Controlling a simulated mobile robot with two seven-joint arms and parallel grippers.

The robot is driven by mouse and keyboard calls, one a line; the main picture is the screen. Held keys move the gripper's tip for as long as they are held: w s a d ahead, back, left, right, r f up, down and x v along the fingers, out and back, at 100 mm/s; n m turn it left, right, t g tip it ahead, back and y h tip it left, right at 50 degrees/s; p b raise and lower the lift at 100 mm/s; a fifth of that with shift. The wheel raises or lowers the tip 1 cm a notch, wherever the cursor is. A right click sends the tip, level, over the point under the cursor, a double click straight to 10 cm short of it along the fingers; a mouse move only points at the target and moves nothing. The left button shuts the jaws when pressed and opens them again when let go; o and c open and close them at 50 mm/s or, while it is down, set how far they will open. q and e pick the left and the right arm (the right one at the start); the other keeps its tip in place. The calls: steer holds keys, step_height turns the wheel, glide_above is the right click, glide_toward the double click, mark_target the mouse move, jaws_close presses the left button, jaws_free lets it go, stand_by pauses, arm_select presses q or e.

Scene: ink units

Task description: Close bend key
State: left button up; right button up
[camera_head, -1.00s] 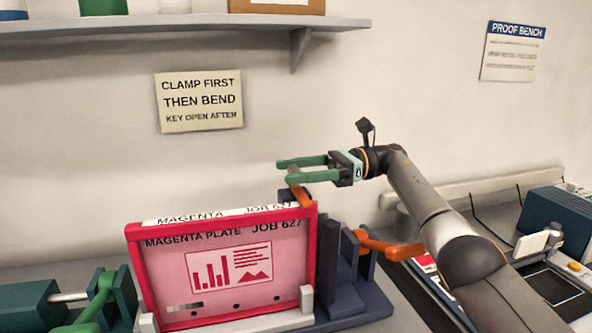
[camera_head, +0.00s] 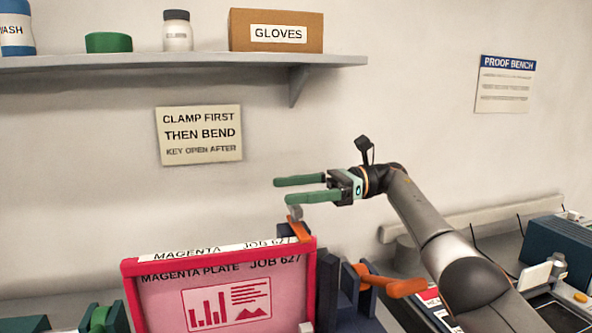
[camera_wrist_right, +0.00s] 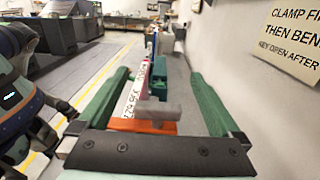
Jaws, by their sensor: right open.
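An upright orange lever with a grey end (camera_head: 298,228) stands behind the top right corner of the magenta plate (camera_head: 225,297). A second orange lever (camera_head: 392,284) sticks out to the right of the plate, from a dark blue fixture (camera_head: 348,300). I cannot tell which one is the bend key. My right gripper (camera_head: 282,189) is open and empty, just above the upright lever. In the right wrist view an orange piece (camera_wrist_right: 150,127) and a grey block show between and below the open fingers (camera_wrist_right: 160,76). My left gripper is not in view.
A wall shelf (camera_head: 180,62) holds a box of gloves (camera_head: 276,31) and several containers. A sign (camera_head: 199,135) hangs on the wall behind my gripper. Green machine parts (camera_head: 98,317) are at the lower left. A blue unit (camera_head: 556,254) stands at the right.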

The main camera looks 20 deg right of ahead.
steer(key=shift+s+a+r+b, duration=0.15)
steer(key=shift+s+r+b, duration=0.2)
steer(key=shift+s+b, duration=0.2)
steer(key=s+a+r+b, duration=0.4)
steer(key=s+r, duration=0.5)
steer(key=s, duration=0.3)
steer(key=shift+s+f, duration=0.1)
steer(key=shift+s, duration=0.05)
